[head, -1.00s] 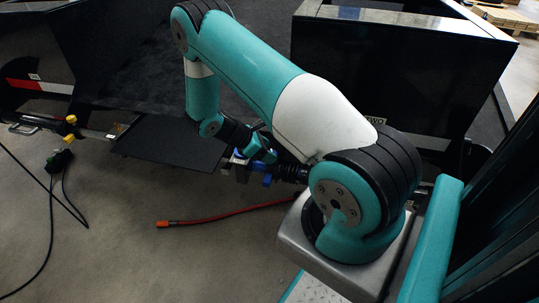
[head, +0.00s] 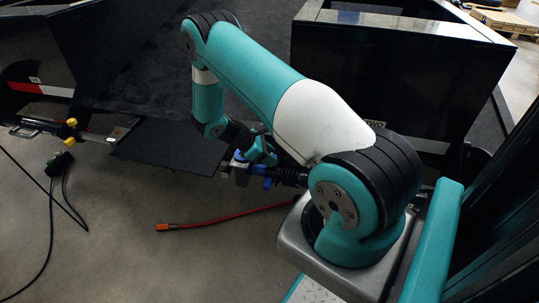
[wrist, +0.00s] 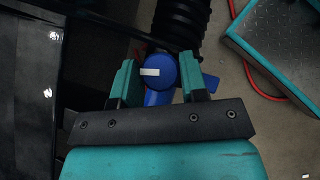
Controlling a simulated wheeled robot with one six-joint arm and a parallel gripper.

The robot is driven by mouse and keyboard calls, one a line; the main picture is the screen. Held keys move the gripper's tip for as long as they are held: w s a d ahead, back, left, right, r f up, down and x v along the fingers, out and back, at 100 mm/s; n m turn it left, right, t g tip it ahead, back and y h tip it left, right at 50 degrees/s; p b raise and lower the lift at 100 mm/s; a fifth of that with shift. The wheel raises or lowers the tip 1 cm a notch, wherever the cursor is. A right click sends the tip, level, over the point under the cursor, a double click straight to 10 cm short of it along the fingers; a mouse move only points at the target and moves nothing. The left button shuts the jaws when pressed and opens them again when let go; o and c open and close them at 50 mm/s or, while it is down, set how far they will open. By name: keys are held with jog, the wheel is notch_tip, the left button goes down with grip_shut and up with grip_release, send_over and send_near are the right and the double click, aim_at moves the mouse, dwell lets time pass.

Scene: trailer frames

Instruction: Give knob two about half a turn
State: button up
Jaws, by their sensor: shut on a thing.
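The blue round knob (wrist: 161,83) with a white bar mark sits between the two teal fingers of my gripper (wrist: 158,74) in the wrist view. My gripper is shut on the knob, one finger on each side. The white bar lies almost level in that view. A blue body extends below the knob, and a blue lever (wrist: 210,83) shows at the right finger. In the head view my gripper (head: 264,153) is at the blue fittings (head: 238,157), and my arm hides much of the knob. A label ending in "WO" (head: 376,124) is on the right dark frame.
A black ribbed hose (wrist: 180,22) runs right beside the knob. A red hose (head: 225,217) with an orange end lies on the floor. Black cables (head: 50,205) lie at the left. Dark trailer frames (head: 395,75) stand behind; the middle floor is mostly clear.

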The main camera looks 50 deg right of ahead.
jog(key=shift+m+g+y, duration=0.3)
jog(key=shift+m+y, duration=0.1)
jog(key=shift+m, duration=0.3)
jog(key=o, duration=0.9)
jog(key=p+v, duration=0.3)
jog(key=v, duration=1.4)
jog(key=shift+w+a+r, duration=0.1)
jog(key=shift+w+r, duration=0.05)
